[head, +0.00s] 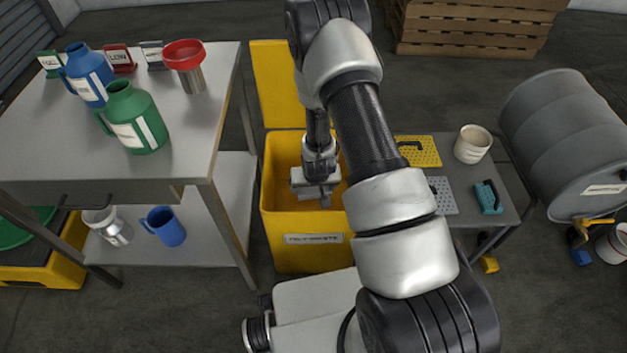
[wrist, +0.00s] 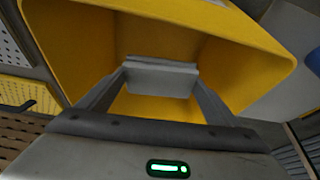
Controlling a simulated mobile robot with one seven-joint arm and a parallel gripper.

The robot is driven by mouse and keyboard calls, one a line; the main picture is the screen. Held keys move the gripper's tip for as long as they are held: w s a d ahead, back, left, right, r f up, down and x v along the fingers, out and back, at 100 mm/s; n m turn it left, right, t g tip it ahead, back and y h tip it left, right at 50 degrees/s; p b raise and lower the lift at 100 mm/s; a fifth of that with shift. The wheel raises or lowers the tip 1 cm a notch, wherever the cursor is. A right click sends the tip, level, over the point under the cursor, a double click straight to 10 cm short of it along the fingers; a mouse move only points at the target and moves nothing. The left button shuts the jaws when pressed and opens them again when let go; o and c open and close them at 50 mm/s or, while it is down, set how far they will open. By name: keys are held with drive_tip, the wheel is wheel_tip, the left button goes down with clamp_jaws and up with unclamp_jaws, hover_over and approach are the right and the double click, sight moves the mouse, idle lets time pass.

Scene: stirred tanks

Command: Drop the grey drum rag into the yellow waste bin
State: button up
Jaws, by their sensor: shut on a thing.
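The yellow waste bin (head: 290,255) stands on the floor in the middle of the head view, with its lid (head: 280,85) open behind it. My gripper (head: 325,200) points down at the bin's open mouth, within its rim. In the wrist view, my gripper (wrist: 158,85) is shut on a folded grey piece, the grey drum rag (wrist: 160,78), held between the fingertips. The bin's yellow walls (wrist: 245,65) surround it in that view. In the head view the rag cannot be clearly told from the fingers. The bin's floor is mostly hidden.
A steel table (head: 60,160) on the left holds a blue jug (head: 88,75), a green jug (head: 132,117) and a red-topped beaker (head: 187,68). A low bench (head: 500,165) right of the bin bears plates and a cup (head: 472,144). A grey drum (head: 565,130) lies further right.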

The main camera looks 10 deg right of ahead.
drive_tip(key=shift+f, duration=0.45)
drive_tip(key=o, duration=0.9)
drive_tip(key=p+v, duration=0.5)
drive_tip(key=v, duration=1.2)
drive_tip(key=shift+r, duration=0.25)
